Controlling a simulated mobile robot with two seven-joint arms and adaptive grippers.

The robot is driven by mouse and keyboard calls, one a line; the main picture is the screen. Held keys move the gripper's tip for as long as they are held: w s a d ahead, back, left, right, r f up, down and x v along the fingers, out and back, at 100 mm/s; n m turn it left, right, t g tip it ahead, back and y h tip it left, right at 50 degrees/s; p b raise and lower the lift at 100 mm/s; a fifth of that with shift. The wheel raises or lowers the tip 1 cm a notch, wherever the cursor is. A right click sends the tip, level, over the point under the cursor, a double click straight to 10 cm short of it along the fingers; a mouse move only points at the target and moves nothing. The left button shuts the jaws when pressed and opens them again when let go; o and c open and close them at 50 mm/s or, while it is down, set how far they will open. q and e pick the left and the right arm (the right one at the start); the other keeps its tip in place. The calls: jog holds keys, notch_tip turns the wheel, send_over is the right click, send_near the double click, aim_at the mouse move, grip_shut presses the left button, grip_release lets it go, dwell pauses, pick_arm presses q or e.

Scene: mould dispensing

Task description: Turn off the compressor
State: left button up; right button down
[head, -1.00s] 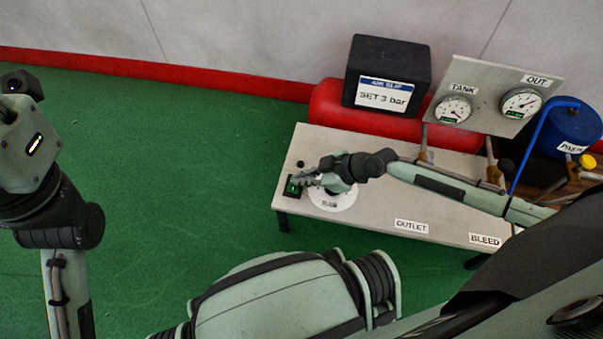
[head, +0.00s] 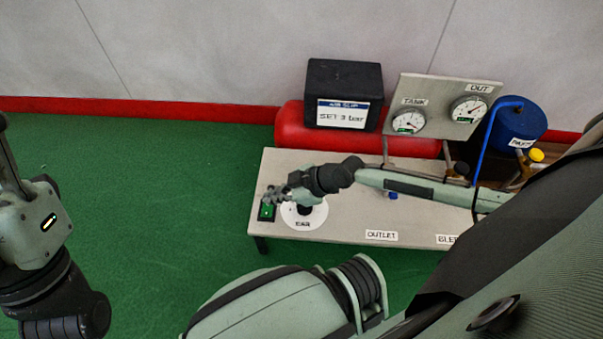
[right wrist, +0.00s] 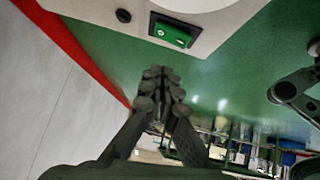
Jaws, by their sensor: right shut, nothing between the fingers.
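The compressor bench (head: 340,225) has a red tank (head: 288,130) behind it. At its left front corner is a green rocker switch (head: 266,211) in a black frame; the switch also shows in the right wrist view (right wrist: 171,34). My right gripper (head: 272,193) is just behind the switch in the head view and partly overlaps its frame. In the right wrist view the gripper's fingers (right wrist: 161,74) are together and empty, with a visible gap in the picture between tips and switch. I cannot tell contact. My left wrist is at the left edge; its gripper is out of view.
A black box (head: 345,88) labelled "SET 3 bar" stands by the tank. A gauge panel (head: 440,90), a blue pot (head: 522,120) and a yellow knob (head: 537,155) are at the right. A round white dial plate (head: 318,215) lies beside the switch. Green floor on the left is clear.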

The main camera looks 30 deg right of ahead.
pick_arm(q)
jog(key=w+g, duration=0.1)
jog(key=w+d+f, duration=0.1)
jog(key=w+g+p, duration=0.1)
jog(key=shift+d+f+g, duration=0.2)
jog(key=shift+f+g, duration=0.05)
jog(key=shift+g, duration=0.05)
pick_arm(e)
jog(key=w+d+v, duration=0.1)
jog(key=v, duration=0.8)
jog(key=shift+d, duration=0.1)
